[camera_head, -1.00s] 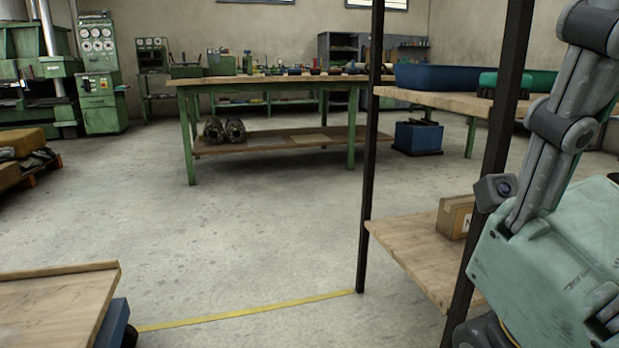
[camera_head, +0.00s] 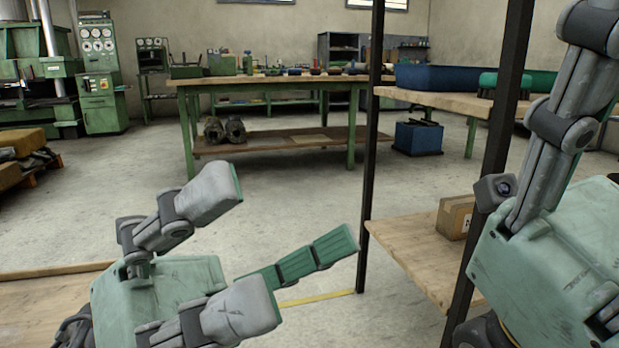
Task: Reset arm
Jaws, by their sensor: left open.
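My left gripper (camera_head: 262,252) reaches in from the lower left of the head view. Its pale green body and several grey fingers with green pads show. The fingers are spread wide apart with nothing between them. It is in front of the wooden board at lower left and partly hides it. My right gripper (camera_head: 550,265) is large and close at the right edge. Its green body and one grey finger pointing up show, but the fingertips are out of frame, so I cannot tell its opening.
A shelf rack with dark posts (camera_head: 372,130) and a wooden lower shelf (camera_head: 408,245) stands near my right gripper. A cardboard box (camera_head: 455,217) sits on that shelf. A wooden board (camera_head: 35,300) lies at lower left. A green-legged workbench (camera_head: 187,140) stands behind. The middle floor is clear.

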